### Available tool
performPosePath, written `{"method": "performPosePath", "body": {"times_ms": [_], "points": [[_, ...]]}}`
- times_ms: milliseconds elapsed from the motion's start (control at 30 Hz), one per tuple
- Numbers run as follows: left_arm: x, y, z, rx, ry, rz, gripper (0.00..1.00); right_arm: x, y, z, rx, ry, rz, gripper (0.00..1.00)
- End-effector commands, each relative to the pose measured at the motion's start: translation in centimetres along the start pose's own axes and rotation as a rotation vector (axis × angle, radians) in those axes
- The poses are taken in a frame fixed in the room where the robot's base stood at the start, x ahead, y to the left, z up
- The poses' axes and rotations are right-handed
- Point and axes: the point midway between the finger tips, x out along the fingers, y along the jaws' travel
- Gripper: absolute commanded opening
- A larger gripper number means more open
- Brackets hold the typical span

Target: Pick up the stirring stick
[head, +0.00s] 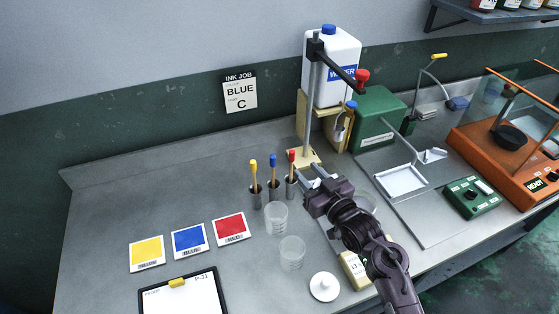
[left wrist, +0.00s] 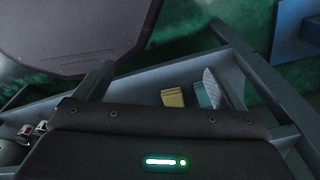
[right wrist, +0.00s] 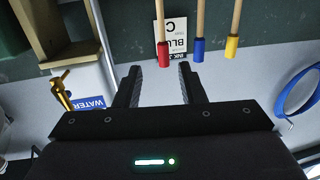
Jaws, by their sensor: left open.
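Three wooden sticks stand upright in separate metal holders: a yellow-tipped stick (head: 253,173), a blue-tipped stick (head: 273,171) and a red-tipped stick (head: 291,166). My right gripper (head: 308,172) is just right of the red-tipped stick, its fingers pointing toward it. In the right wrist view the right gripper (right wrist: 160,72) is open and empty. There the red tip (right wrist: 163,54) appears between the fingers, with the blue tip (right wrist: 198,50) and yellow tip (right wrist: 231,47) to the right. My left gripper (left wrist: 168,55) is open and empty, away from the bench top.
Two clear beakers (head: 277,217) (head: 292,253) stand in front of the holders. A water jug (head: 333,75) on a wooden stand (head: 341,127) is behind my right gripper. Colour cards (head: 188,241), a clipboard (head: 184,297) and a white round lid (head: 324,286) lie nearer. The bench's left end is clear.

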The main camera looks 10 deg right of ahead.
Motion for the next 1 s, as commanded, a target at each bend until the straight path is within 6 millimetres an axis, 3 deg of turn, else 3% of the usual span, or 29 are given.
{"method": "performPosePath", "body": {"times_ms": [100,200,433,567,700,900,1000], "points": [[-0.3,-0.5,-1.7,0.001,0.024,-0.006,0.91,0.7,0.1,-0.3,0.003,0.017,-0.003,0.36],[-0.7,-0.6,-2.1,0.001,0.028,-0.008,0.91,1.8,0.0,-0.5,0.003,0.020,-0.003,0.36],[-2.2,0.5,1.8,0.000,-0.028,0.007,0.91,4.5,-0.3,-1.0,0.005,0.019,-0.003,0.36],[-3.1,0.7,2.6,0.000,-0.041,0.010,0.91,6.3,-0.5,-1.0,0.004,0.017,-0.003,0.36],[-3.3,0.5,1.5,0.000,-0.026,0.007,0.91,7.6,-0.5,-0.8,0.002,0.018,-0.003,0.36],[-3.3,0.1,-1.1,0.000,0.013,0.002,0.91,7.9,-0.5,-0.6,0.001,0.016,-0.003,0.36],[-3.3,0.1,-1.1,0.000,0.013,0.001,0.91,7.9,-0.5,-0.6,0.001,0.016,-0.003,0.34]]}}
